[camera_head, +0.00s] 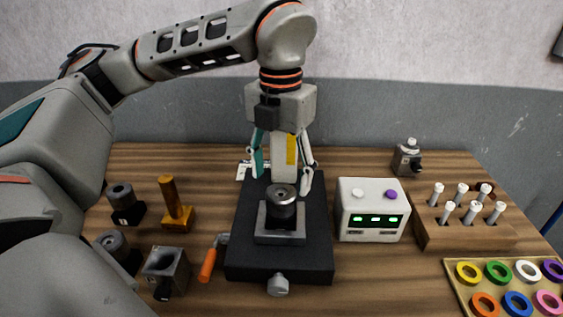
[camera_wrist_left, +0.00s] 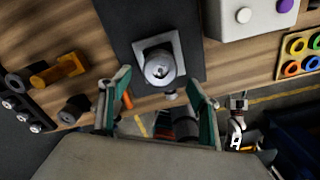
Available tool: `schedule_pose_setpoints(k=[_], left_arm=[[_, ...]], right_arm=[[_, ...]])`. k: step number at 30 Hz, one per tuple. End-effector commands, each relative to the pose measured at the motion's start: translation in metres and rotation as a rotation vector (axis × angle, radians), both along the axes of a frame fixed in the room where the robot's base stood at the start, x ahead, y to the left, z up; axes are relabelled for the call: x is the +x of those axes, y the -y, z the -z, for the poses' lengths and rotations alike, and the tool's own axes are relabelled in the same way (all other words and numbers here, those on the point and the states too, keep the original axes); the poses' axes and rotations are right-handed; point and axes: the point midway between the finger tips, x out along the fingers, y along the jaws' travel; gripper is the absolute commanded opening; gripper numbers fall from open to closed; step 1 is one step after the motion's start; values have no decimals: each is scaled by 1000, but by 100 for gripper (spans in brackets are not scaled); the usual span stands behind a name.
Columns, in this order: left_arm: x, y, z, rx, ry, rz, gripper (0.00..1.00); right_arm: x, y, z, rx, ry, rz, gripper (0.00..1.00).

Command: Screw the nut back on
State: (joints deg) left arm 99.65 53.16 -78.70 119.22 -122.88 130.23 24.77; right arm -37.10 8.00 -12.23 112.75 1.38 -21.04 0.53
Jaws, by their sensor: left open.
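A round silver part with a small centre stud or hole (camera_head: 284,191) sits on top of a dark cylinder (camera_head: 283,215); I cannot tell whether it is the nut. The cylinder stands upright in a grey square holder (camera_head: 262,238) on a black base (camera_head: 245,262). The silver top also shows in the left wrist view (camera_wrist_left: 160,67). My left gripper (camera_head: 283,175) points straight down over it, open, its fingers apart on either side and nothing held. In the left wrist view its fingertips (camera_wrist_left: 159,79) flank the silver top.
An orange-handled crank (camera_head: 208,263) sticks out left of the base. A white box with green displays (camera_head: 370,225) stands close on the right. Dark blocks (camera_head: 166,272) and a brass-coloured piece (camera_head: 174,205) stand left. A wooden peg rack (camera_head: 462,233) and ring tray (camera_head: 463,297) are right.

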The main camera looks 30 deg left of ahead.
Motion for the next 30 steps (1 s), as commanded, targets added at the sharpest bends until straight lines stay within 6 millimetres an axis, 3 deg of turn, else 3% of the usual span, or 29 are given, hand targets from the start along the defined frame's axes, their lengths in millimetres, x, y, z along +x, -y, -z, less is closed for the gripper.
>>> schedule_pose_setpoints(k=[10,23,28,30], left_arm=[[0,0,48,-1,-2,1,62],[0,0,58,-2,0,2,62],[0,0,58,-2,0,2,21],[0,0,58,-2,0,2,18]], right_arm=[[-5,2,9,-6,-15,-1,60],[-2,1,5,-2,-8,1,60],[-1,0,3,0,-4,1,60],[-1,0,3,-1,-3,2,60]])
